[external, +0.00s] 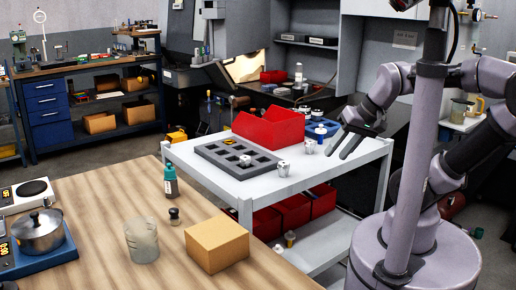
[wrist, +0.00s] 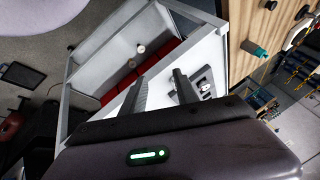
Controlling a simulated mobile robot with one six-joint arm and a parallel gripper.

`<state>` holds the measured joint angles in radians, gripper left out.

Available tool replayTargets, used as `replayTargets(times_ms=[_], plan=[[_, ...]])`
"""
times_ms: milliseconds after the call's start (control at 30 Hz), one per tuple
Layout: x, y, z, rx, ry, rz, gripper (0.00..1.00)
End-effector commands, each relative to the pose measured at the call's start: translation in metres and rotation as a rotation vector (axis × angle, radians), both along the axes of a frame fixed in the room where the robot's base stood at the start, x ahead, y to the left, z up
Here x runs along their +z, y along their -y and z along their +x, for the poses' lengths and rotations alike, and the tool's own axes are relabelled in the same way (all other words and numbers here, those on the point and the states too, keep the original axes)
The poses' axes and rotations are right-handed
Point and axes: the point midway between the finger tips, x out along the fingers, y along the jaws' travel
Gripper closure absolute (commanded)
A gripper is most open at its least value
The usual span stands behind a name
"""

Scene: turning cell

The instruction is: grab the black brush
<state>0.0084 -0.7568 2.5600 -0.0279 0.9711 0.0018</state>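I cannot pick out a black brush for certain in either view. My gripper (external: 340,149) hangs over the right end of the white cart (external: 290,187) in the external view. In the wrist view my gripper (wrist: 157,84) shows its two dark fingers apart, with nothing between them. The cart's white top (wrist: 206,48) lies beyond the fingers there, and one finger covers part of the grey tray (wrist: 205,82).
The cart carries a grey compartment tray (external: 208,151), a red bin (external: 270,127), a blue holder (external: 325,130) and small metal parts (external: 284,168). A wooden table (external: 120,190) in front holds a cardboard box (external: 217,243), a beaker (external: 141,240) and a teal bottle (external: 170,181).

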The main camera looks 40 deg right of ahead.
Motion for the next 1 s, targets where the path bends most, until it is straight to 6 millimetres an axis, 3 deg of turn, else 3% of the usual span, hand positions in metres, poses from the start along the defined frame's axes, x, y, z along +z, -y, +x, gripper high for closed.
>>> replayTargets(times_ms=[167,267,533,633,667,733,800,867,900,1000], plan=[[0.000,0.000,0.000,0.000,0.000,0.000,0.64],[0.000,0.000,0.000,0.000,0.000,0.000,0.50],[0.001,-0.001,0.001,0.004,0.000,-0.002,0.50],[0.025,-0.016,0.023,0.100,-0.011,-0.030,0.50],[0.038,-0.026,0.037,0.158,-0.015,-0.048,0.50],[0.066,-0.067,0.079,0.338,-0.020,-0.108,0.50],[0.081,-0.127,0.119,0.537,-0.017,-0.173,0.50],[0.082,-0.185,0.143,0.699,-0.005,-0.224,0.50],[0.077,-0.223,0.152,0.798,0.004,-0.256,0.50],[0.058,-0.304,0.158,0.995,0.030,-0.316,0.50]])
